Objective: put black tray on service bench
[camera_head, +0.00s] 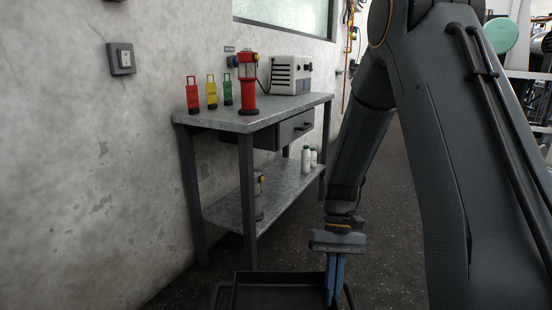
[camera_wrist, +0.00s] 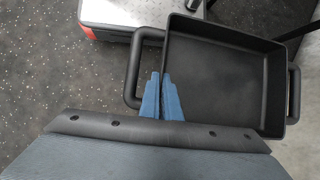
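The black tray (camera_head: 282,277) is at the bottom of the head view, in front of and below the bench, its lower part cut off. In the wrist view the tray (camera_wrist: 215,85) is empty, with a loop handle at each end. My gripper (camera_head: 335,290) points down at the tray's right end. Its blue fingers (camera_wrist: 163,85) are close together with the tray's end wall between them, beside one handle. The grey metal service bench (camera_head: 262,119) stands against the wall, with a drawer and a lower shelf.
On the bench top stand red, yellow and green tags (camera_head: 211,92), a red device (camera_head: 247,85) and a white box (camera_head: 290,75). White bottles (camera_head: 306,158) stand on the lower shelf. A grey-and-red object (camera_wrist: 120,15) lies beyond the tray.

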